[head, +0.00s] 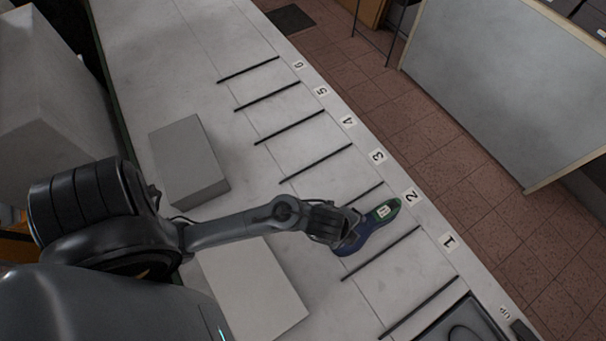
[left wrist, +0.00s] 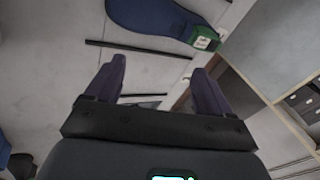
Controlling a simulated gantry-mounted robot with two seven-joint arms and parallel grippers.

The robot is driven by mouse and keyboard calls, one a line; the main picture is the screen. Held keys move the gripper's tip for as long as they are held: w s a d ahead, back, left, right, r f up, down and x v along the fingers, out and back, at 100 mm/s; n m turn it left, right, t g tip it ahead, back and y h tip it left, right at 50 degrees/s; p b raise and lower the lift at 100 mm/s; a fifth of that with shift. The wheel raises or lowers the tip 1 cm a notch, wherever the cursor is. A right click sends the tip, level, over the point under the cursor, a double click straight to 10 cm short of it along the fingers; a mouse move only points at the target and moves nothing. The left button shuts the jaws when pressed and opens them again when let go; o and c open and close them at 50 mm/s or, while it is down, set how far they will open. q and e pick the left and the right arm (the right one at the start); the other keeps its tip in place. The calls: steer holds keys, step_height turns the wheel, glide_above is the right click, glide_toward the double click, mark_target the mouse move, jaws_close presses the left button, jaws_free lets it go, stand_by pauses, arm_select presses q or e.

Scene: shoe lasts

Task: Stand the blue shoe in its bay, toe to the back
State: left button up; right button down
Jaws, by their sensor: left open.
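The blue shoe (head: 352,241) is dark blue with a green end that carries a white label (head: 383,212). It lies between two black divider strips in the bay marked 2 (head: 411,195), green end toward the numbers. In the left wrist view the shoe (left wrist: 150,17) crosses the top, beyond the fingertips. My left gripper (head: 341,226) is at the shoe's blue end in the head view and hides part of it. In the left wrist view its jaws (left wrist: 158,75) are apart with nothing between them. My right gripper is not in view.
Several black strips (head: 315,163) divide the pale table into numbered bays; bays 3 to 6 look empty. A grey block (head: 188,160) and a pale flat box (head: 255,285) stand on the near side. A dark tray (head: 465,322) is at the lower right.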

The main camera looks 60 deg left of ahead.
arm_select(q)
steer(key=s+a+r+n+g, duration=0.1)
steer(key=s+a+r+n, duration=0.1)
steer(key=s+a+n, duration=0.5)
steer(key=s+n, duration=0.2)
steer(key=n, duration=0.4)
steer(key=shift+s+a+n+g+y, duration=0.2)
steer(key=shift+s+n+g+y, duration=0.1)
steer(key=shift+s, duration=0.1)
steer(key=shift+r, duration=0.15)
